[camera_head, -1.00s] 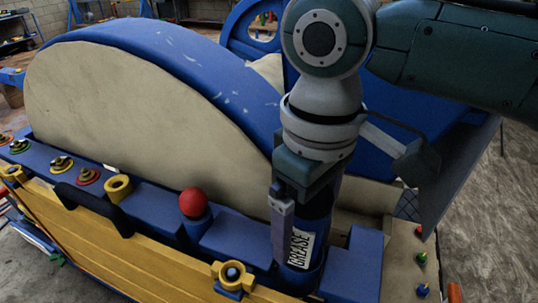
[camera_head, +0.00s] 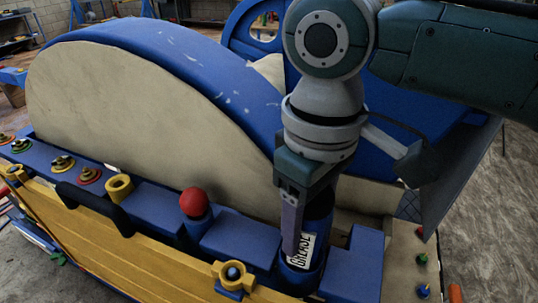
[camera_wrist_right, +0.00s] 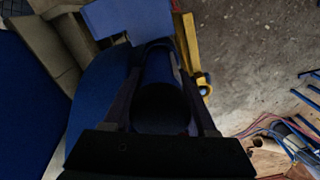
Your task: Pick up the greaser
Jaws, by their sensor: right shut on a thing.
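The greaser is a dark blue cylinder with a white "GREASE" label (camera_head: 303,250). It stands in a blue round holder (camera_head: 300,278) on the machine's front ledge, leaning slightly. My right gripper (camera_head: 303,240) comes down from above and is shut on the greaser, one finger lying over the left part of the label. The other finger is hidden behind the greaser in the head view. In the right wrist view the greaser (camera_wrist_right: 158,72) lies between both fingers. My left gripper is in neither view.
A red ball knob (camera_head: 193,203), a black handle (camera_head: 93,207) and yellow rings line the ledge to the left. A blue block (camera_head: 350,262) stands close to the right of the holder. The large blue and beige wheel housing (camera_head: 140,120) rises behind.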

